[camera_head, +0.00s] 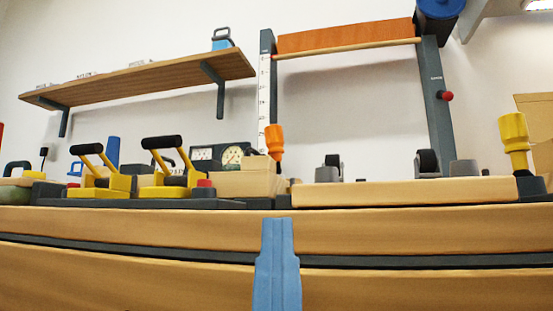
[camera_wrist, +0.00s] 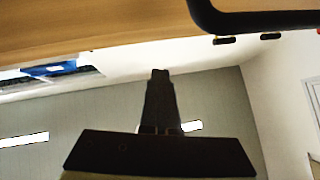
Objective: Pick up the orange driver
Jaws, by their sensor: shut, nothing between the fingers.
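The orange driver (camera_head: 274,141) stands upright in the head view, handle up, a little left of centre at the back of the counter. Its lower end is partly hidden by the blocks around it. My gripper (camera_wrist: 160,74) shows in the wrist view as a dark narrow pair of fingers, closed together with nothing between them. The driver is not in the wrist view.
Yellow clamps with black handles (camera_head: 165,173) stand left of the driver. A pale wooden board (camera_head: 400,192) lies to the right, near a yellow-handled tool (camera_head: 514,137). A wooden shelf (camera_head: 140,79) hangs upper left.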

